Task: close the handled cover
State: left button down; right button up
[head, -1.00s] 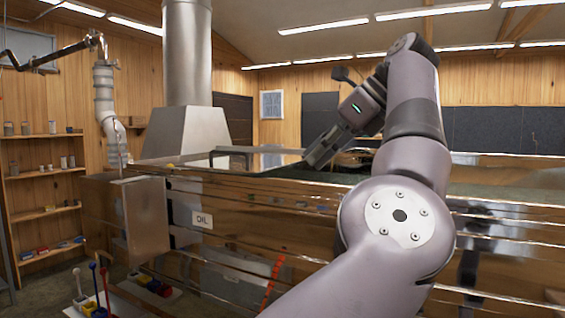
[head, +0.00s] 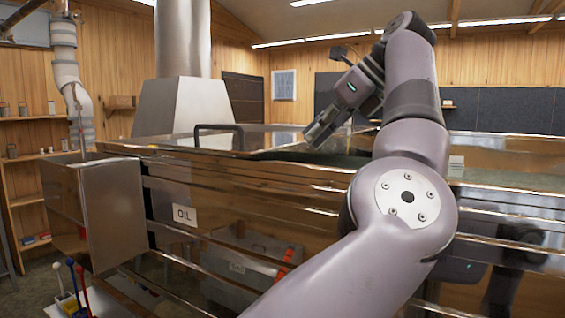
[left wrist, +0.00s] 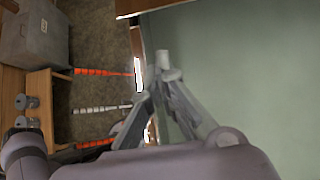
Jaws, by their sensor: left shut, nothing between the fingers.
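The handled cover (head: 262,140) is a flat, shiny metal panel on top of the long metal evaporator (head: 250,185). Its dark bar handle (head: 218,128) stands up near its left part. My left gripper (head: 314,136) is shut and empty, pointing down and left over the right end of the panel; I cannot tell if it touches. To the right, a dark greenish strip of the top is partly hidden by my arm. In the left wrist view the shut fingers (left wrist: 163,64) are above the rim beside a broad green-grey surface. My right gripper is out of view.
A metal box (head: 112,210) sticks out at the evaporator's left end, near a sign reading OIL (head: 184,215). A wide flue (head: 183,60) rises behind the cover. The wrist view shows a grey bin (left wrist: 33,45) on the floor side.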

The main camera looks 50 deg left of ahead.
pick_arm(q)
jog(key=s+a+f+p, duration=0.1)
jog(key=a+f, duration=0.3)
jog(key=a, duration=0.3)
jog(key=shift+s+a, duration=0.3)
jog(key=shift+s, duration=0.05)
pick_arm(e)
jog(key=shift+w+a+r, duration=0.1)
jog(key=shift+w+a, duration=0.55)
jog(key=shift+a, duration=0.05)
